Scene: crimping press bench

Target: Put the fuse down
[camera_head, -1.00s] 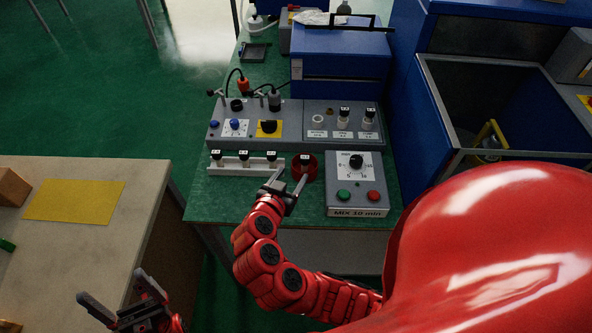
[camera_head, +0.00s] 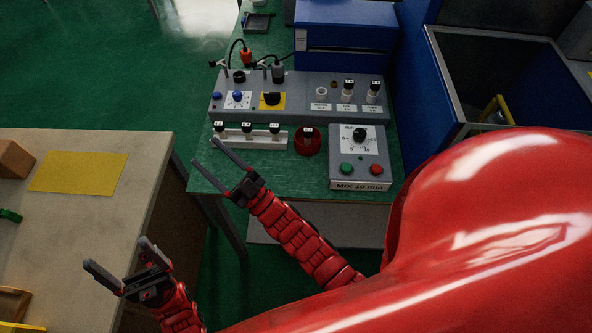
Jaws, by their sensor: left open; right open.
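A fuse (camera_head: 307,133) with a dark top and a small white label stands in a round red holder (camera_head: 308,149) on the green bench. To its left, a white rack (camera_head: 265,144) holds three similar fuses. My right gripper (camera_head: 207,152) is open and empty, over the bench's left front edge, left of the red holder and in front of the rack's left end. My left gripper (camera_head: 117,254) is open and empty at the lower left, near the pale table's edge, well away from the fuses.
A grey panel (camera_head: 300,105) behind the rack has one empty-looking white socket (camera_head: 321,94) and two fuses (camera_head: 348,92) beside it. A grey mixer box (camera_head: 358,160) stands right of the holder. The pale table (camera_head: 100,225) at left carries a yellow sheet (camera_head: 78,172).

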